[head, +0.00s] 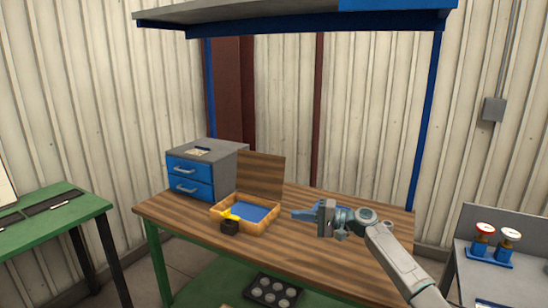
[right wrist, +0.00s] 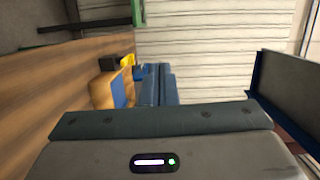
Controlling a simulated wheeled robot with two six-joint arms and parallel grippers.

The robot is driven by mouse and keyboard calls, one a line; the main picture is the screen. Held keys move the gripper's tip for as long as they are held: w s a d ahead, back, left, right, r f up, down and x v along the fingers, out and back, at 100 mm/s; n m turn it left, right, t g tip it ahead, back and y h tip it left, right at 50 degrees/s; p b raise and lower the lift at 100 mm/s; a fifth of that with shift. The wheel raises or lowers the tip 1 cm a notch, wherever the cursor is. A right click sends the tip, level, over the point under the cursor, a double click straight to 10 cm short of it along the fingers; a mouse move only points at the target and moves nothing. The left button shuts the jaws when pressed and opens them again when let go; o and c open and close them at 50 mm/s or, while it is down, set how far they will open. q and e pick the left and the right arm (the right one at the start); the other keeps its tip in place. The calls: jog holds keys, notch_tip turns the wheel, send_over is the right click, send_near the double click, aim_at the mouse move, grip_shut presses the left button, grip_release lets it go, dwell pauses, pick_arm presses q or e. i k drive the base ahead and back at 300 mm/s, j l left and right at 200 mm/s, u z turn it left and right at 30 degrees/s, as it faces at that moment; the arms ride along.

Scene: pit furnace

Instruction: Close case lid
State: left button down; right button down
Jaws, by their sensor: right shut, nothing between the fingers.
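The wooden case (head: 262,226) with a blue lining sits open on the workbench. Its brown wooden lid (head: 260,175) stands upright at the back edge. The case also shows in the right wrist view (right wrist: 104,92), just beyond the fingers and partly hidden by them. My right gripper (head: 295,214) is shut and empty, to the right of the case, with its fingers pointing left toward it. Its blue fingers also show in the right wrist view (right wrist: 157,86). I see no contact with the lid. My left gripper is not in view.
A yellow item (head: 231,214) lies at the case's left rim, with a dark block (head: 229,227) at the front-left corner. A grey cabinet with blue drawers (head: 190,177) stands left of the lid. The workbench (head: 172,213) has bare room at front left. A shelf (head: 290,18) hangs above.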

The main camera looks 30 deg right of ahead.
aim_at(261, 174)
jog(key=i+l, duration=1.25)
jog(key=l, duration=0.1)
